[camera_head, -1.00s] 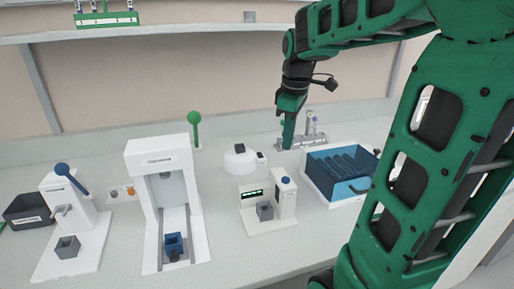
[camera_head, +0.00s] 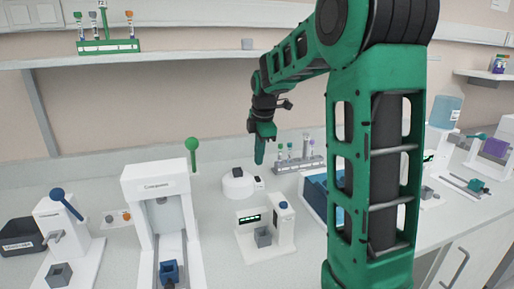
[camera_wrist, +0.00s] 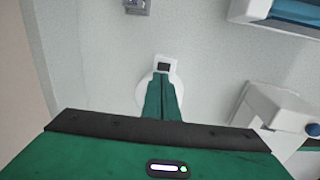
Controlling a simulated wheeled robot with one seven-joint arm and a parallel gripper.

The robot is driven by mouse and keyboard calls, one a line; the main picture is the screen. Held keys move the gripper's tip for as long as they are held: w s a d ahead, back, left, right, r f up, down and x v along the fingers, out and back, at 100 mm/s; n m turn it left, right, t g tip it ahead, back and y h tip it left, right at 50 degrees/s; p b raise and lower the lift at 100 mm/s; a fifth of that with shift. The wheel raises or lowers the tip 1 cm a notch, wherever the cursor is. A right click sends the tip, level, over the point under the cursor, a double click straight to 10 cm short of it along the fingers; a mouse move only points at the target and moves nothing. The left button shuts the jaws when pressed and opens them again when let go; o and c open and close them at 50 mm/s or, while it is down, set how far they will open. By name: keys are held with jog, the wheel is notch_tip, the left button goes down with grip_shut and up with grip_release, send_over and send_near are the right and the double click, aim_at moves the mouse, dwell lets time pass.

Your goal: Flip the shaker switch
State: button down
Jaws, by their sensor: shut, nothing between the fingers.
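The shaker (camera_head: 238,188) is a low, round white device with a dark block on top, standing on the bench. A small white box with a dark switch (camera_head: 259,181) sticks out from its right side. The switch also shows in the wrist view (camera_wrist: 163,66), just past my fingertips. My gripper (camera_head: 259,162) is shut and empty, pointing down just above the switch. In the wrist view my green fingers (camera_wrist: 161,76) cover the middle of the round shaker body (camera_wrist: 142,95). I cannot tell whether the fingertips touch it.
A tube rack (camera_head: 300,165) stands behind, and a blue tray (camera_head: 315,192) lies to the right. A white device with a blue knob (camera_head: 284,222) stands in front. A tall white machine (camera_head: 150,205) and a green-knobbed lever (camera_head: 193,146) are to the left.

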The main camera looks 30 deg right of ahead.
aim_at(256, 177)
jog(key=x, duration=0.6)
jog(key=shift+f, duration=0.15)
